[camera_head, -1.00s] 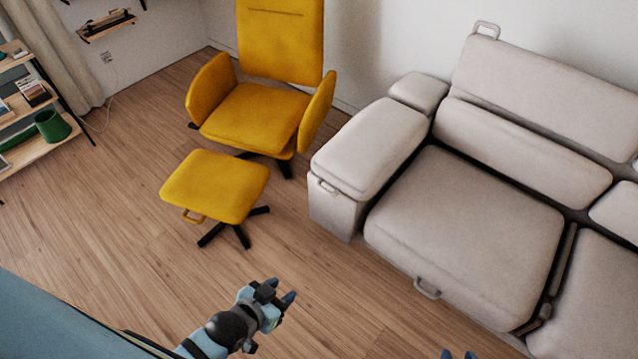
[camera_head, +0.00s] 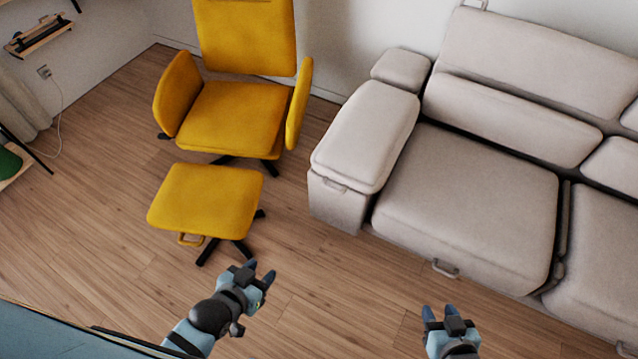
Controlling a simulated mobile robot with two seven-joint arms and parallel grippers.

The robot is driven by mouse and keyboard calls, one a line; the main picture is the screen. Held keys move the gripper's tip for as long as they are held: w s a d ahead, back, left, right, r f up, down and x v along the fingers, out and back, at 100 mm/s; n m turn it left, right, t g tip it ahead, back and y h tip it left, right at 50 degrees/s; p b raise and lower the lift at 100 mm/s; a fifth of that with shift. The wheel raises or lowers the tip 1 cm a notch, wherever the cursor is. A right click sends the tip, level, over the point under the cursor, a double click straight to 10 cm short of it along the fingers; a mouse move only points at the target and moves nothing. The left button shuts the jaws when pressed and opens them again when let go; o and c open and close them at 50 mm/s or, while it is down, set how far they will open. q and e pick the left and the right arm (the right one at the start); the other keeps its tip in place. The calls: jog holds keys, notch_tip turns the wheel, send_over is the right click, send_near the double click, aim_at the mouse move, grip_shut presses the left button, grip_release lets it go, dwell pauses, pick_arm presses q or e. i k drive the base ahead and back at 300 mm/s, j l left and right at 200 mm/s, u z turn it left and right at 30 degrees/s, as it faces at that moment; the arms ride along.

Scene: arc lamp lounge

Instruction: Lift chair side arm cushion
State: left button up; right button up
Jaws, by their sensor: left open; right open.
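The sofa's side arm cushion (camera_head: 366,137) is a pale grey-beige pad lying on the arm base (camera_head: 337,204) at the sofa's left end. A small handle (camera_head: 334,185) is on its front edge. My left gripper (camera_head: 260,272) is open and empty over the floor, below and left of the cushion, near the yellow footstool. My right gripper (camera_head: 441,312) is open and empty at the bottom, in front of the sofa seat. Both grippers are apart from the cushion.
The sofa seat (camera_head: 466,205) lies right of the cushion, with a handle (camera_head: 445,268) on its front. A yellow chair (camera_head: 231,116) and footstool (camera_head: 206,199) stand to the left. Bare wooden floor (camera_head: 340,275) lies between the footstool and sofa.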

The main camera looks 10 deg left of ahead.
aim_at(361, 148)
jog(key=i+j, duration=0.1)
jog(key=j, duration=1)
jog(key=i+j, duration=0.35)
jog(key=j, duration=0.15)
jog(key=i+j, duration=0.35)
jog(key=j, duration=0.15)
